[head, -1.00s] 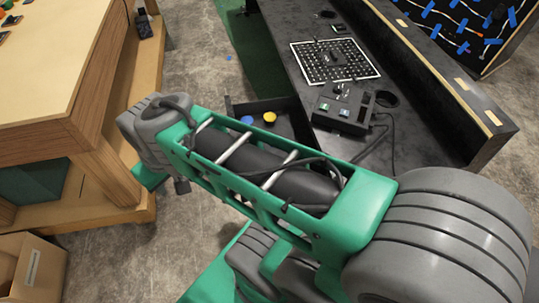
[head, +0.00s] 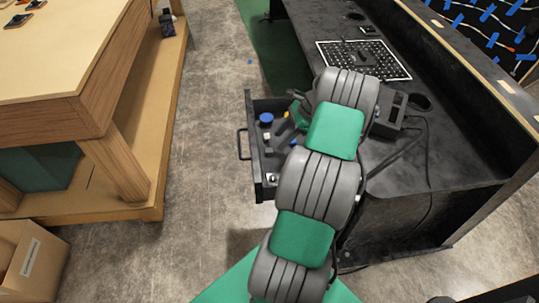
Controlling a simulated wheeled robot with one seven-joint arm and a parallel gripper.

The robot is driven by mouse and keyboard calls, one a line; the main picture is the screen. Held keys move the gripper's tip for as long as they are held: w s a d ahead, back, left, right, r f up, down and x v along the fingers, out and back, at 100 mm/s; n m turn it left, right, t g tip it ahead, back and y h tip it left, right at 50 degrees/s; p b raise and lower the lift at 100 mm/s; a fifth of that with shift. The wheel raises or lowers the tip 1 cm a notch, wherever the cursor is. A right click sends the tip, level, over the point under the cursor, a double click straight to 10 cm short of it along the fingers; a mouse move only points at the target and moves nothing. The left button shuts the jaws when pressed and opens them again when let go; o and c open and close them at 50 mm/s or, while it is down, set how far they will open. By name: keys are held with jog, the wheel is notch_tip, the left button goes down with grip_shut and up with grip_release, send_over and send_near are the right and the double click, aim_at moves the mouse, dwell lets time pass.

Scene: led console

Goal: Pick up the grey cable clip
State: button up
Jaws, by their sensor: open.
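My gripper (head: 281,138) is low over the open drawer (head: 258,178) of the dark desk, reaching in from the right. Its jaws are small and dark here; it looks open, and I see nothing held. Inside the drawer are a blue round piece (head: 266,118) and a small pale piece (head: 267,136), both left of the gripper. Another small light piece (head: 271,179) lies near the drawer's front end. I cannot tell which piece, if any, is the grey cable clip. My arm hides the right side of the drawer.
The desk (head: 440,160) carries a perforated board (head: 390,66) with a white border and a control box (head: 392,112), partly behind my arm. A wooden workbench (head: 60,90) stands at left, with a cardboard box (head: 30,260) below it. Bare floor lies between bench and drawer.

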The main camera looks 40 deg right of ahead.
aim_at(269, 150)
jog(key=b+x, duration=0.1)
jog(key=x, duration=0.5)
jog(key=shift+w+a+f, duration=0.25)
jog(key=shift+s, duration=0.1)
grip_shut()
